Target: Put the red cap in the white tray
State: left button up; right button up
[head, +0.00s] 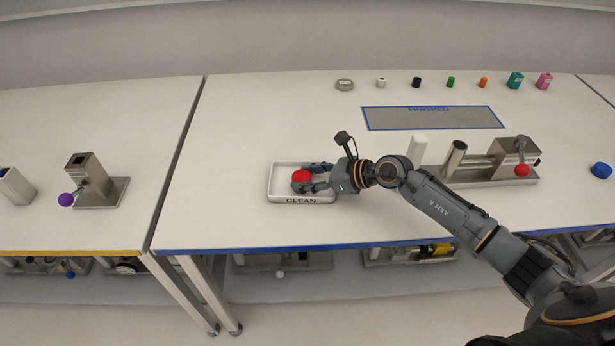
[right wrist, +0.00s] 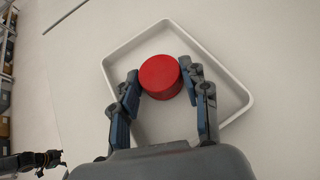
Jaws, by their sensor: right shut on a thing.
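The red cap (head: 301,176) is a short red cylinder, held over or in the white tray (head: 280,199) marked CLEAN on the table. My right gripper (head: 314,178) reaches in from the right and is shut on the cap. In the right wrist view the cap (right wrist: 160,76) sits between the two fingertips of the gripper (right wrist: 160,84), inside the outline of the tray (right wrist: 118,44). I cannot tell whether the cap touches the tray floor. In the right wrist view a dark gripper (right wrist: 50,158) shows at the lower left, probably my left one; its jaws are too small to judge.
A metal fixture with a red ball knob (head: 522,170) stands right of the tray. A blue-edged FINISHED mat (head: 432,118) lies behind, with several small coloured parts at the back. A blue cap (head: 600,170) lies far right. A purple-knobbed fixture (head: 92,180) stands left. The table left of the tray is clear.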

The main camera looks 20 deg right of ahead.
jog(key=shift+f, duration=0.2)
jog(key=o, duration=0.8)
jog(key=shift+r, duration=0.2)
jog(key=shift+s+d+r, duration=0.1)
jog(key=shift+d, duration=0.15)
jog(key=b+v, duration=0.1)
jog(key=v, duration=0.9)
jog(key=shift+s+d+r, duration=0.1)
jog(key=shift+s+d, duration=0.15)
jog(key=shift+s+d+r+b, duration=0.2)
jog(key=shift+r+b, duration=0.1)
jog(key=shift+r, duration=0.05)
